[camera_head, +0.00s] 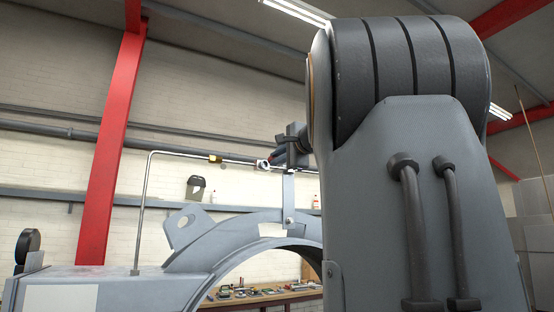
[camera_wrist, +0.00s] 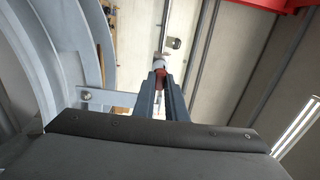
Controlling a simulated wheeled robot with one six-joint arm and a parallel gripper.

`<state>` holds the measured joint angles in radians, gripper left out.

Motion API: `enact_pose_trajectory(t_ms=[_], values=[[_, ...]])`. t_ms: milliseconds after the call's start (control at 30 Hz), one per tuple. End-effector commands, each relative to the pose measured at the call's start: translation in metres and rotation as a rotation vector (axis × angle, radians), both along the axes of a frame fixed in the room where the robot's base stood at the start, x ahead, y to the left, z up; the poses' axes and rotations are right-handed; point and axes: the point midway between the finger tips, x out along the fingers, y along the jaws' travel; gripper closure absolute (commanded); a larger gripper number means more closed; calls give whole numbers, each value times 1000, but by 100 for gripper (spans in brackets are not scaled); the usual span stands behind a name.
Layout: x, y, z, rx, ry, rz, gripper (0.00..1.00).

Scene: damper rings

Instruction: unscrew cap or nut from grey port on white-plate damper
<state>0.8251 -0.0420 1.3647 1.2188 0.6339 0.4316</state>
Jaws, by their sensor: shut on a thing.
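The damper is a large grey ring (camera_head: 205,248) with a pale plate (camera_head: 272,230) on its face. A thin metal pipe (camera_head: 144,200) rises at the left and bends right to a brass fitting (camera_head: 215,158). My gripper (camera_head: 272,159), with reddish fingertips, is at the pale grey cap or nut (camera_head: 262,164) right of that fitting. In the wrist view, my gripper (camera_wrist: 160,76) is shut on the pale cap or nut (camera_wrist: 159,62), with the thin pipe beyond it. The fingers partly hide the cap, and its thread and port cannot be made out.
A bracket (camera_head: 288,195) stands upright on the ring just below my gripper. A lug plate with a hole (camera_head: 185,228) sticks up at the left. A workbench with tools (camera_head: 262,295) shows through the ring. My arm hides the right side.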

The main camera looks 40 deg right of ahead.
Motion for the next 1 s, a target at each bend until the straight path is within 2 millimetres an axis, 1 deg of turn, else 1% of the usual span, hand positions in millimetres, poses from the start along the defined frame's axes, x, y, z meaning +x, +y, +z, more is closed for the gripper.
enact_pose_trajectory(t_ms=[167,600,700,1000], values=[[-4,1,0,0,-1,0,100],[-42,10,0,-1,-1,-2,100],[-47,11,-1,0,0,-1,100],[-49,12,0,0,0,0,100]])
